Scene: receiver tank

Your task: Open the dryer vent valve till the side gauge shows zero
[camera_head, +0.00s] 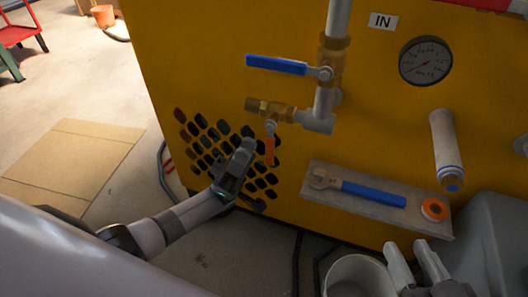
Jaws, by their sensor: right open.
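A small brass valve (270,111) with an orange lever (270,144) branches left from the grey pipe on the yellow cabinet. The lever hangs down, across the valve's horizontal body. A round gauge (426,61) sits at the upper right; its needle is too small to read. No label shows which valve is the dryer vent or which gauge is the side one. My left gripper (247,147) is just left of the orange lever, before the grille; I cannot tell whether it touches it or how its jaws stand. My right gripper (414,252) is open and empty at the lower right.
A blue-handled valve (277,65) sits above, its lever pointing left. A metal shelf (335,197) holds a blue-handled wrench (373,194) and an orange roll (434,210). A white bucket (357,277) stands below. A grey-white cylinder (446,146) hangs right.

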